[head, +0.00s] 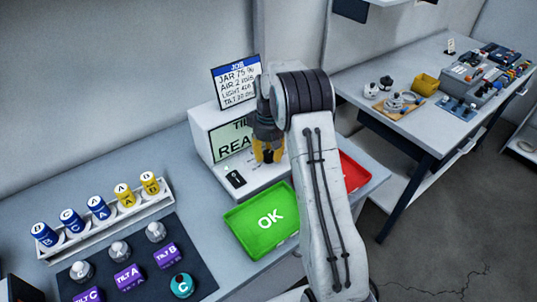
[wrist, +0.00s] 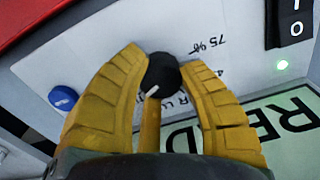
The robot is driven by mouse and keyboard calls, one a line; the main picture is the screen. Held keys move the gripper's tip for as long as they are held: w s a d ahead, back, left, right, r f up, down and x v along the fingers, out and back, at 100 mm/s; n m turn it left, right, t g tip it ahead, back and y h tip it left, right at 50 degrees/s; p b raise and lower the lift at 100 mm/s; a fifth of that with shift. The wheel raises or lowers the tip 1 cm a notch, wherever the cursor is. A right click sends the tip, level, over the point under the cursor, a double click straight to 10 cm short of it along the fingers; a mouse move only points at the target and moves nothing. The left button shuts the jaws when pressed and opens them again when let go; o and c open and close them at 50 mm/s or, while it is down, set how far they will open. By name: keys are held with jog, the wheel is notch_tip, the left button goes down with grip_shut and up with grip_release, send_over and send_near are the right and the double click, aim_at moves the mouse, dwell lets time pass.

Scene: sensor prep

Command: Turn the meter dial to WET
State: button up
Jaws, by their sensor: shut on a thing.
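The meter is a white box (head: 208,133) with a pale green screen, partly hidden by my arm in the head view. In the wrist view its black dial (wrist: 163,72) has a white pointer line that runs toward the lower left in the picture. My gripper (head: 267,157) is down at the meter's front. In the wrist view my gripper's yellow fingers (wrist: 165,62) are shut on the dial, one on each side. Printing beside the dial shows "75%" and partly covered letters. I cannot read a WET mark. The dial is hidden in the head view.
A rack (head: 110,222) of labelled jars stands left.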

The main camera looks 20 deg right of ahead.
aim_at(268, 154)
jog(key=m, duration=0.7)
jog(key=shift+s+f, duration=0.15)
dwell(0.4)
jog(key=o, duration=1.2)
jog(key=shift+r, duration=0.25)
notch_tip(268, 154, up, 12)
jog(key=shift+f, duration=0.15)
